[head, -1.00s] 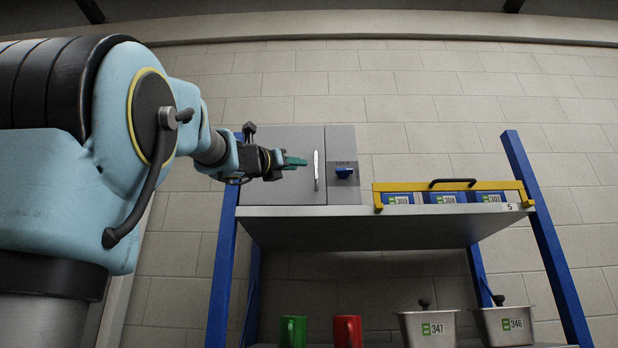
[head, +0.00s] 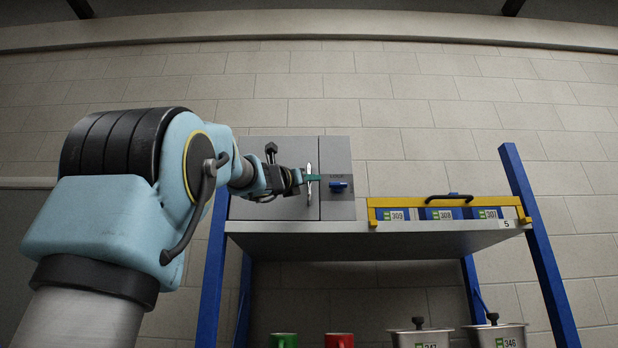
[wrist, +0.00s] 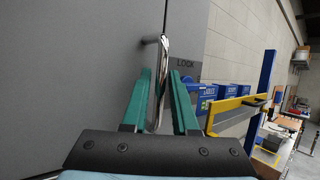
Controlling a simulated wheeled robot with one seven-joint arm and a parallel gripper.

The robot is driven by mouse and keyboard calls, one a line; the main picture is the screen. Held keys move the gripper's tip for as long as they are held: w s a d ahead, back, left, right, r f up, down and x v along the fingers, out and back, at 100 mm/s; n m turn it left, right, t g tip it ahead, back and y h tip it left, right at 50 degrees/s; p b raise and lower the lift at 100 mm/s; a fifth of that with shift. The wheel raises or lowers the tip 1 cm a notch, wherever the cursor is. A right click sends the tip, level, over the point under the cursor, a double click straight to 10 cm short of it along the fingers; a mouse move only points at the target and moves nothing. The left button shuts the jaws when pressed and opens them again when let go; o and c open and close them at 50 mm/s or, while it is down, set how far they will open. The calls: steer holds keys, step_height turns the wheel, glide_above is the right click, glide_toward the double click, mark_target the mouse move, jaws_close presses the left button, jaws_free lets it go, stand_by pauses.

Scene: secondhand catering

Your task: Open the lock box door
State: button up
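The grey lock box (head: 270,205) stands on the top shelf at the left, its door flush with the front and apparently shut. An upright silver door handle (head: 309,186) is near the door's right edge. A blue lock knob (head: 340,186) sits on the panel right of it, under the word LOCK. My gripper (head: 315,178) is at the handle. In the wrist view its two green fingers (wrist: 161,80) stand apart on either side of the handle (wrist: 164,50), with gaps showing. The knob is partly hidden behind the right finger there.
A yellow-framed carrier (head: 455,202) with blue numbered boxes stands right of the box on the shelf (head: 400,243). Below are a green mug (head: 284,341), a red mug (head: 340,341) and two lidded metal pots. Blue posts (head: 540,245) flank the shelf.

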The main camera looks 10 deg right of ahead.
jaws_close()
stand_by(1.4)
